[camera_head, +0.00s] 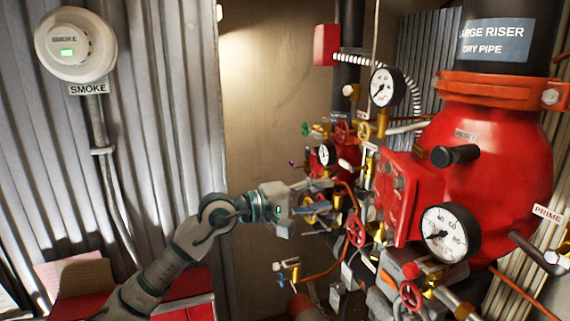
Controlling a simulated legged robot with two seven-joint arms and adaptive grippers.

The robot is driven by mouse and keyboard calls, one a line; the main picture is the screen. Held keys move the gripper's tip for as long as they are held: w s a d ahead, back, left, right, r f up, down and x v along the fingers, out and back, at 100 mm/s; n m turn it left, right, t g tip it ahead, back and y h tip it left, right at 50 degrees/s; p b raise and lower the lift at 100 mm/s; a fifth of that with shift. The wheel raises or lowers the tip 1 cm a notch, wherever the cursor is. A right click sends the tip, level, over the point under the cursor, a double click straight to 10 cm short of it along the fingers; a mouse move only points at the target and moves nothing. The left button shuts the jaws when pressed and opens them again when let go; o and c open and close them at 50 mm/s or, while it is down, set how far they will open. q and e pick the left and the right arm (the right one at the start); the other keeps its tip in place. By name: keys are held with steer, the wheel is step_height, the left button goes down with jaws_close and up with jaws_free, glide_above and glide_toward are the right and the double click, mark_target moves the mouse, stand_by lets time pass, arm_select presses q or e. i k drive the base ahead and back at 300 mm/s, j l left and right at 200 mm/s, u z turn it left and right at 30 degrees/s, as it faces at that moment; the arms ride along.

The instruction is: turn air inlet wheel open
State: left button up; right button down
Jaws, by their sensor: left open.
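My left gripper (314,197) reaches in from the lower left, with its two fingers apart and pointing right at the valve cluster. A yellow handwheel (310,217) is at or just behind its lower finger, partly hidden; I cannot tell whether they touch. Red handwheels show at the middle (356,230), at the lower right (410,295) and higher up behind (341,131). A smaller yellow wheel (363,131) is beside the upper red one. No readable label shows which wheel is the air inlet. My right gripper is out of view.
A large red riser valve (490,150) fills the right side. Pressure gauges (450,233) and (386,87), pipes and a small valve handle (287,265) crowd the space around the gripper. A smoke detector (75,45) is on the left wall. Space left of the cluster is open.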

mark_target(338, 132)
steer(key=k, duration=1)
